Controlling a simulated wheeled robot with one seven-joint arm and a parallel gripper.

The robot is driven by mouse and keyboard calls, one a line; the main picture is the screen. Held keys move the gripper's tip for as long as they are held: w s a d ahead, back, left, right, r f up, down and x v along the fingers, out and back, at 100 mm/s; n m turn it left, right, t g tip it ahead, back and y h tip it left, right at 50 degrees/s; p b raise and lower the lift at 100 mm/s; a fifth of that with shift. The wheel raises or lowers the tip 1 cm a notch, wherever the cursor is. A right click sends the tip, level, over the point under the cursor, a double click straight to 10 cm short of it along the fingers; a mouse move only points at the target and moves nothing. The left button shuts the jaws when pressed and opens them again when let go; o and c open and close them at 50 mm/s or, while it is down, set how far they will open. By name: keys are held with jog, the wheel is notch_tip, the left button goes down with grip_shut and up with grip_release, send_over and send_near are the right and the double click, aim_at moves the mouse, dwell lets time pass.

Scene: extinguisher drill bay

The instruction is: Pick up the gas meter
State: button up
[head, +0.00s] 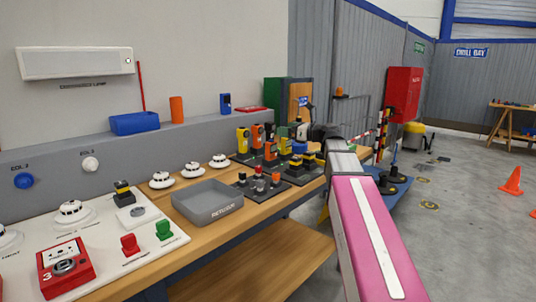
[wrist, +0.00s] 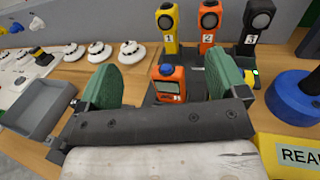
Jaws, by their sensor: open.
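The gas meter, a small orange handheld unit with a dark screen and a blue top (wrist: 168,84), stands upright on a dark tray in the wrist view. My gripper (wrist: 165,78) is open, with one green-padded finger on each side of the meter and visible gaps between. In the head view an orange unit (head: 270,151) among the bench devices seems to be the same meter. My gripper's fingers cannot be made out there.
Yellow, orange and black numbered devices (wrist: 208,25) stand just behind the meter. A blue round object (wrist: 295,97) and a yellow sign block (wrist: 290,155) are at right. A grey tray (head: 208,203) and white detectors (head: 192,169) lie left along the bench.

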send_near(271, 140)
jog(key=w+a, duration=0.2)
jog(key=shift+x, duration=3.85)
jog(key=c, duration=1.4)
